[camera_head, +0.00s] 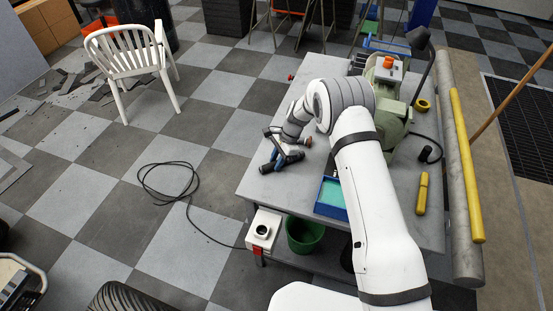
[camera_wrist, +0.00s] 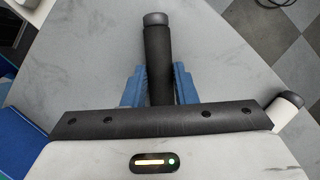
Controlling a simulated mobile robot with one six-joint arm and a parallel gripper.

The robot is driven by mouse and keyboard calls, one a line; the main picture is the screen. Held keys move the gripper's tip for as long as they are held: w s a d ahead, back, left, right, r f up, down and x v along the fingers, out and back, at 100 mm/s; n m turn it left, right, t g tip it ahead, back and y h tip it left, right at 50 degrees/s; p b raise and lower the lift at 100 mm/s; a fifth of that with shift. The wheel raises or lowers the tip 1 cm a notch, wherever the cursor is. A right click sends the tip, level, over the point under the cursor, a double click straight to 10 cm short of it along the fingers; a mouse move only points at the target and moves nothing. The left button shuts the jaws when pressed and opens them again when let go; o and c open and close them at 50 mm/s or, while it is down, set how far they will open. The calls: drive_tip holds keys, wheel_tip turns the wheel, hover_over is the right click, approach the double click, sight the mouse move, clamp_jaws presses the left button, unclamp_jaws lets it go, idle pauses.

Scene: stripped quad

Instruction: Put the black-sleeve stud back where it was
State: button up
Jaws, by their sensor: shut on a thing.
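The black-sleeve stud (camera_wrist: 157,48) is a dark cylinder with a grey rounded end. In the wrist view it sticks out from between the two blue fingers of my gripper (camera_wrist: 158,80), which is shut on it. Its near end is hidden behind the dark wrist bar. In the head view my gripper (camera_head: 282,159) is over the left part of the grey table (camera_head: 258,186). The stud is hard to tell from the fingers there. I cannot tell whether it touches the tabletop.
A blue tray with a teal inside (camera_head: 331,197) stands near the table's front edge, right of my gripper. A green machine (camera_head: 388,105), yellow tape roll (camera_head: 423,105) and yellow tool (camera_head: 422,193) are farther right. Bare tabletop shows left of my arm.

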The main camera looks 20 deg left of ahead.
drive_tip(key=o, duration=0.5)
drive_tip(key=shift+f, duration=0.15)
drive_tip(key=o, duration=0.5)
